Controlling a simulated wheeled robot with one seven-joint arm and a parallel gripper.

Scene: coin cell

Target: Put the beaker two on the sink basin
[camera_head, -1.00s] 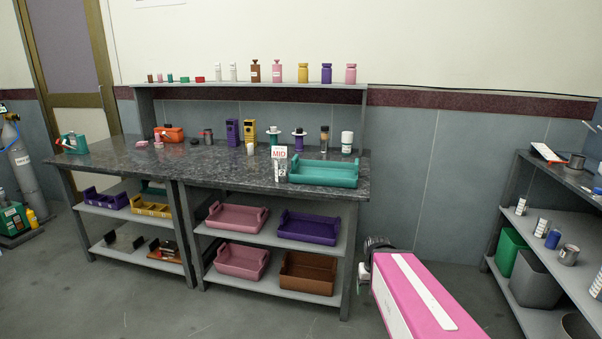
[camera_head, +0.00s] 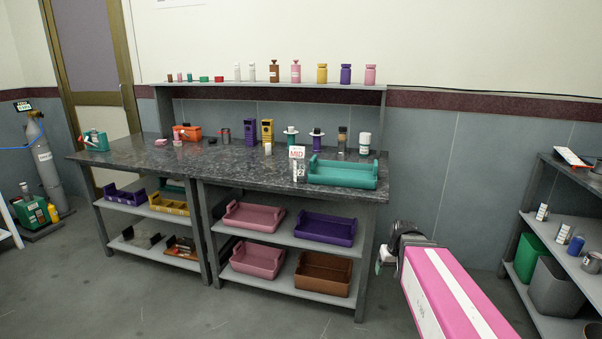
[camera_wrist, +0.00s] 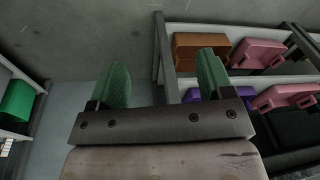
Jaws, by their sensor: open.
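A small clear container with a "2" label (camera_head: 299,173) stands on the dark bench top, beside the "MID" sign and left of the teal tray. It may be beaker two, but it is too small to be sure. I cannot make out a sink basin in either view. My gripper (camera_head: 385,258) is in front of the bench's right end, below top height and well apart from the labelled container. In the wrist view my gripper (camera_wrist: 163,72) has its two green fingers spread, with nothing between them.
The teal tray (camera_head: 343,174) sits at the bench top's right end. Several bottles and purple and yellow boxes stand behind it. Purple (camera_head: 325,228), pink and brown (camera_head: 322,273) bins fill the lower shelves. A grey rack (camera_head: 570,215) stands at right. The floor in front is clear.

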